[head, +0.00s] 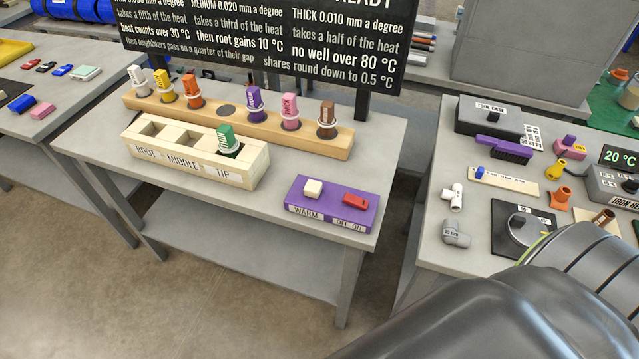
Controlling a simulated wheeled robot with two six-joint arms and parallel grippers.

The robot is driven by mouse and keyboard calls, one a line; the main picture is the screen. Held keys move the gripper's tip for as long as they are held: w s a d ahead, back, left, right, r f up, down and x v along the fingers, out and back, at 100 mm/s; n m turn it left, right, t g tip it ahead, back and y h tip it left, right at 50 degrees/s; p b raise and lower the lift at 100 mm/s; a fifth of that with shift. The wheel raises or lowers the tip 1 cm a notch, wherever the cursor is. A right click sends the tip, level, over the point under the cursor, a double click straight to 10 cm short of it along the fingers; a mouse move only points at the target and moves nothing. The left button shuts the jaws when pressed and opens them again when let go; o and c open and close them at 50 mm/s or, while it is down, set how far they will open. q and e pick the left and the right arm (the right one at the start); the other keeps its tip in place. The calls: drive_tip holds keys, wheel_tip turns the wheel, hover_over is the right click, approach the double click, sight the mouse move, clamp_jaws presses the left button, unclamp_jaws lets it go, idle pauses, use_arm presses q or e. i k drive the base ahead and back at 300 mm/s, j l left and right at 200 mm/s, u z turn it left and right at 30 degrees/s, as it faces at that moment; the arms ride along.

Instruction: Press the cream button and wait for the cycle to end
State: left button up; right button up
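The cream button (313,188) sits on the left of a purple box (333,212), above a label reading WARM. A red switch (356,200) sits to its right, above a label reading OFF ON; I cannot tell which way it is set. The box stands at the front right of the grey table. Nothing touches the button. A dark part of my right arm fills the lower right corner. Neither gripper's fingers show.
A cream block (205,168) marked ROOT, MIDDLE, TIP holds a green piece (228,141) in TIP; its other two slots look empty. Behind it, a wooden rack (262,125) holds several coloured pieces. A black sign (270,40) stands behind. The right table (470,262) is cluttered.

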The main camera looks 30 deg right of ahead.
sight(313, 189)
drive_tip(key=i+j+z, duration=0.15)
drive_tip(key=j, duration=0.15)
drive_tip(key=i+j+z, duration=0.1)
drive_tip(key=j, duration=0.2)
drive_tip(key=i+j+z, duration=0.15)
drive_tip(key=j, duration=0.2)
drive_tip(key=j+z, duration=0.1)
drive_tip(key=j, duration=0.25)
drive_tip(key=z, duration=1.1)
drive_tip(key=i+j, duration=0.05)
